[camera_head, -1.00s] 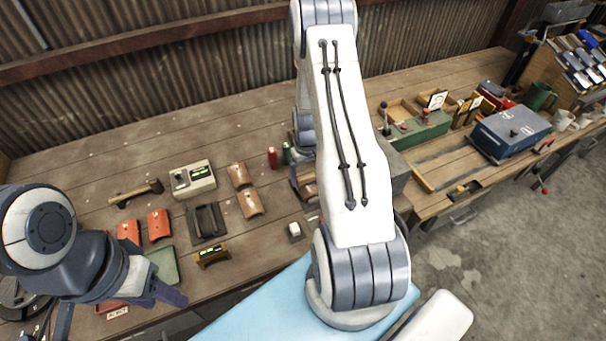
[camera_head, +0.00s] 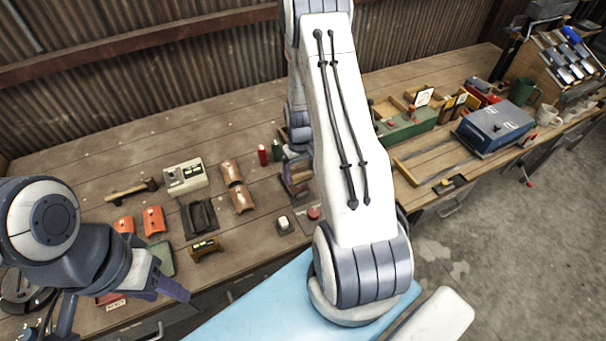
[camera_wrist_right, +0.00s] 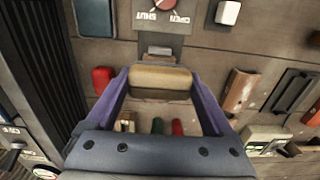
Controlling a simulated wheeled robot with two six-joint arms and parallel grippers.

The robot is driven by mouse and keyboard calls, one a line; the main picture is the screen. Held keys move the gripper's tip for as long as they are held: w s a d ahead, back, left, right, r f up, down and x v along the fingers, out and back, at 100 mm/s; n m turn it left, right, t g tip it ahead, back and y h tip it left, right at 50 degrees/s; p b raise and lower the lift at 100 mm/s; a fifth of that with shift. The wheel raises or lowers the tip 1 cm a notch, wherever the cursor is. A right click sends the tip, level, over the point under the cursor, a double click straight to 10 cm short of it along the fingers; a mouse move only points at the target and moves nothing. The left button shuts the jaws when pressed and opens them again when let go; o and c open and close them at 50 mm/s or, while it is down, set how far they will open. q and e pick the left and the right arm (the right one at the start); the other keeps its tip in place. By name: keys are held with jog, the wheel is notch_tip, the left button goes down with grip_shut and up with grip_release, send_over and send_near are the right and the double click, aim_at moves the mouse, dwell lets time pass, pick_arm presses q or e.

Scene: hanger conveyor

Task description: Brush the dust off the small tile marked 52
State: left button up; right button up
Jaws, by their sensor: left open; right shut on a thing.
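My right gripper (camera_wrist_right: 160,76) is shut on a pale wooden block with a darker lower part, likely the brush, between its purple fingers in the right wrist view. Two brown curved tiles (camera_head: 231,172) (camera_head: 242,199) lie on the bench left of that arm; one brown tile (camera_wrist_right: 240,92) shows at the right in the wrist view. Orange tiles (camera_head: 154,221) (camera_head: 123,225) lie further left. I cannot read 52 or see dust on any. My left gripper (camera_head: 130,300) is open and empty over the bench's front left.
A beige meter box (camera_head: 185,177), a black holder (camera_head: 200,217), a hammer (camera_head: 132,190) and red (camera_head: 262,154) and green cylinders surround the tiles. An OPEN/SHUT knob panel (camera_wrist_right: 164,14) stands near the held block. A blue box (camera_head: 494,128) stands at right.

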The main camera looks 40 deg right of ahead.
aim_at(301, 172)
jog(key=shift+d+r+p, duration=0.1)
jog(key=shift+r+p, duration=0.9)
jog(key=shift+r, duration=0.7)
